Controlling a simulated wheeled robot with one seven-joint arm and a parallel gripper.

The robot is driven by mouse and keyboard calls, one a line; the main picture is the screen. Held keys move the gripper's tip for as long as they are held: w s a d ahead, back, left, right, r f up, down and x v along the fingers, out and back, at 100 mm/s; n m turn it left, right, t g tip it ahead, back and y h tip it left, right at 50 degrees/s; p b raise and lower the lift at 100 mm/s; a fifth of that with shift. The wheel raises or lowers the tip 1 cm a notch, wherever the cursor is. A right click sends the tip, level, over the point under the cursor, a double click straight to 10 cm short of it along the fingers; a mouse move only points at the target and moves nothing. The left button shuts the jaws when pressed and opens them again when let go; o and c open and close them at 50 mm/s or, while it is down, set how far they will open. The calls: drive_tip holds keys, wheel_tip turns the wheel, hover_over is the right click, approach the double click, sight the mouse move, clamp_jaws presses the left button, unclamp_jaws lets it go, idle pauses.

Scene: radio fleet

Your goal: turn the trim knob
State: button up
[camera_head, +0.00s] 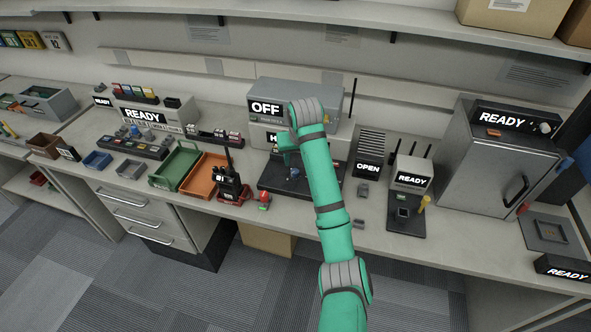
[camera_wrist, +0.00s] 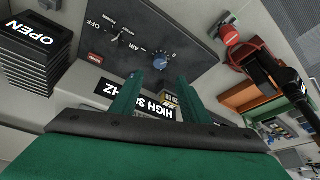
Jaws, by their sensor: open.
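The blue trim knob (camera_wrist: 161,61) stands on a black sloping panel (camera_wrist: 115,20) with a printed scale beside it. In the head view a small blue spot on the black panel (camera_head: 268,181) looks like the knob (camera_head: 293,174), partly beside my arm. My gripper (camera_wrist: 158,86) is open in the wrist view, its two green fingers apart. The knob appears beyond the fingertips, between their lines, with nothing seen held. A toggle switch (camera_wrist: 117,36) and a red part (camera_wrist: 96,58) are on the same panel. In the head view my gripper (camera_head: 287,150) is above the panel.
A grey unit (camera_head: 327,95) reading OFF stands behind the panel; a HIGH 30HZ label (camera_wrist: 157,108) is partly hidden by my fingers. A handheld radio (camera_head: 228,180) and red button (camera_head: 264,199) stand left of the panel. A ribbed OPEN unit (camera_head: 368,152) stands right.

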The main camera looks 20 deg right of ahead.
sight(295, 171)
drive_tip(key=x, duration=0.9)
drive_tip(key=shift+w+f, duration=0.1)
drive_tip(key=shift+f, duration=0.15)
drive_tip(key=shift+c, duration=0.7)
clamp_jaws()
drive_tip(key=c, duration=0.9)
unclamp_jaws()
drive_tip(key=shift+a, duration=0.2)
drive_tip(key=shift+d, duration=0.15)
